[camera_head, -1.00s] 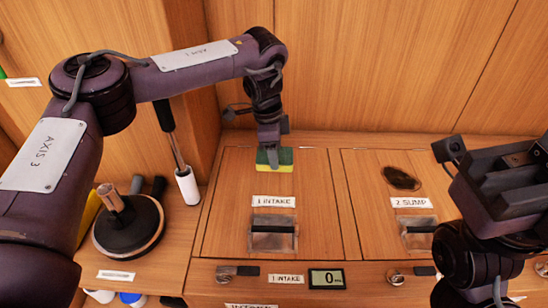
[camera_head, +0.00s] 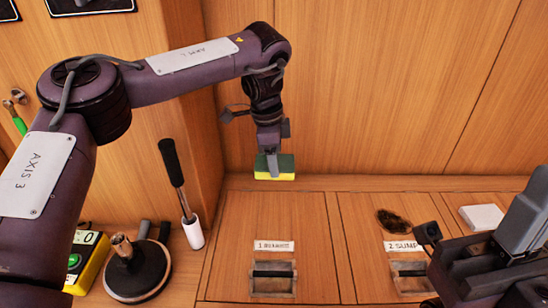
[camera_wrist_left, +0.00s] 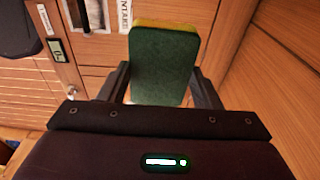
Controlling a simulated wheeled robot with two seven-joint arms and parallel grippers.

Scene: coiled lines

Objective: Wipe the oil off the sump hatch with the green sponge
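The green sponge (camera_head: 287,165), green with a yellow layer, is held in my left gripper (camera_head: 268,163). It appears above the back edge of the intake hatch (camera_head: 240,225), apart from it. In the left wrist view the sponge (camera_wrist_left: 163,62) sits between the two fingers (camera_wrist_left: 160,88). The sump hatch (camera_head: 356,222) lies to the right, labelled "2 SUMP". A dark oil patch (camera_head: 393,222) is on its back part, clear of the sponge. My right gripper (camera_head: 470,255) is at the right, over the hatch's front right; its fingertips are not clear.
A white block (camera_head: 482,216) lies right of the sump hatch. A dark round plunger-like tool (camera_head: 137,275) and a white-ended handled tool (camera_head: 193,232) stand at left. A wooden wall (camera_head: 390,90) closes off the back. The hatches have recessed handles (camera_head: 273,278).

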